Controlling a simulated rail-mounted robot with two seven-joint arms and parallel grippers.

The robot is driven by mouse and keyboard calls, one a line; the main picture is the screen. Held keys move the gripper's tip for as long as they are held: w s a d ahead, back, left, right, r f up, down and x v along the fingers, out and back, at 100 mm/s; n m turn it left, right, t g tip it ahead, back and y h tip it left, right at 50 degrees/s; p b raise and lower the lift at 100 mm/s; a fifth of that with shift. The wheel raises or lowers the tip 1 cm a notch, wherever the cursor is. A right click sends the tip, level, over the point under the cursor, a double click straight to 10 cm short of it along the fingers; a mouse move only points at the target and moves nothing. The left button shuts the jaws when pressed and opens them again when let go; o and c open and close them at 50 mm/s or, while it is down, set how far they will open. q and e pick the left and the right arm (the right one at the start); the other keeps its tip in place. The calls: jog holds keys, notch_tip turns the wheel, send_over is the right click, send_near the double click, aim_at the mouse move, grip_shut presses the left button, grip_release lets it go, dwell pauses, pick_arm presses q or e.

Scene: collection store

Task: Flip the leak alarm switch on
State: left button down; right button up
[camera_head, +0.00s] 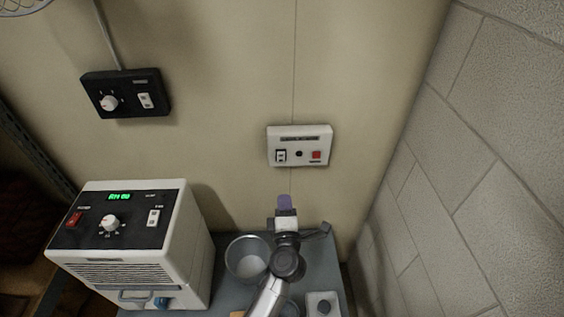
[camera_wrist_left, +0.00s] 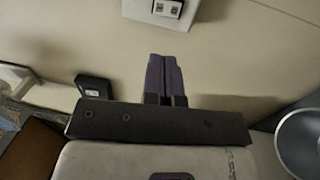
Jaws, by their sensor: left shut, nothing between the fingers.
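A white wall panel (camera_head: 299,146) carries a small black-and-white rocker switch (camera_head: 281,156) at its left, a dark round spot in the middle and a red square part (camera_head: 316,155) at its right. Its lettering is too small to read. My left gripper (camera_head: 284,203), with purple fingers, is shut and empty below the panel, apart from it. In the left wrist view the shut fingers (camera_wrist_left: 166,76) point up toward the panel (camera_wrist_left: 150,12), which is cut off by the top edge; its rocker (camera_wrist_left: 168,9) shows there. My right gripper is not in view.
A black control box (camera_head: 126,93) with a knob and white switch hangs on the wall at upper left. A white machine (camera_head: 180,250) with a green display stands at lower left. A grey bucket (camera_head: 233,262) stands beside my left arm. A block wall (camera_head: 480,160) bounds the right.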

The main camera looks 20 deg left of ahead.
aim_at(281, 156)
pick_arm(q)
jog(key=b+x, duration=0.4)
jog(key=x, duration=1)
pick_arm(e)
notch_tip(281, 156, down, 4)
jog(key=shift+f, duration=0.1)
